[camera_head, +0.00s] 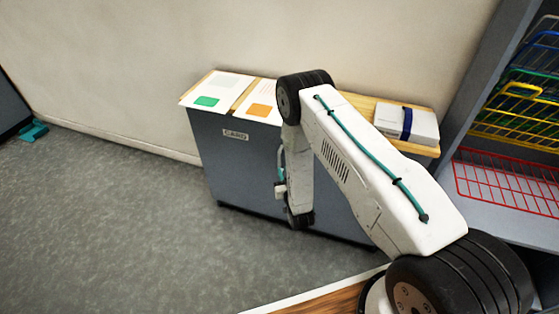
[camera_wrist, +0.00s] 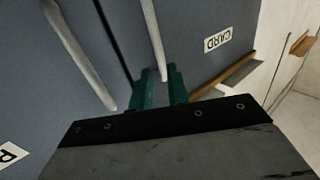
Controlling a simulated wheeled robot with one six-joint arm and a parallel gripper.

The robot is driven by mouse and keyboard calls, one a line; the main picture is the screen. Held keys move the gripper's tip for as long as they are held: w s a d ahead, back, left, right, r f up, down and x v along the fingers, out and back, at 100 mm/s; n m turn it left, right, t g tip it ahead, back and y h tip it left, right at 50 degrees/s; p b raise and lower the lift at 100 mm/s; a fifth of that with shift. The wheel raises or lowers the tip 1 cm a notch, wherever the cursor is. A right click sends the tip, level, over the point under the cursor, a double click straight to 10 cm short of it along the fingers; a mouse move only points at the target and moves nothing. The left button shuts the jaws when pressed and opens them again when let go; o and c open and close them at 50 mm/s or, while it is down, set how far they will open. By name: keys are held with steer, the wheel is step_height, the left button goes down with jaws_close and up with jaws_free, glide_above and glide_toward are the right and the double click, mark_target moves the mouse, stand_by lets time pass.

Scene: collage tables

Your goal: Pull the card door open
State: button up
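The card door (camera_head: 235,165) is the grey front of a low cabinet, marked with a white CARD label (camera_head: 236,135). In the wrist view the same door (camera_wrist: 205,25) carries a long pale bar handle (camera_wrist: 153,35). The door looks flush with the cabinet. My gripper (camera_wrist: 163,88) has two teal fingers, one on each side of the handle's near end. The gap is about as wide as the bar, and I cannot tell whether they press on it. In the head view my arm hides most of the handle and the right part of the cabinet front.
A second grey door with its own bar handle (camera_wrist: 80,55) is beside it across a dark seam. Papers (camera_head: 215,90) and a white box with a blue band (camera_head: 407,123) lie on the wooden top. A shelf with wire baskets (camera_head: 515,112) stands right.

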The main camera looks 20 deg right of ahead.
mark_target(280, 161)
steer(key=shift+w+d, duration=0.2)
steer(key=shift+w, duration=3.55)
jaws_close()
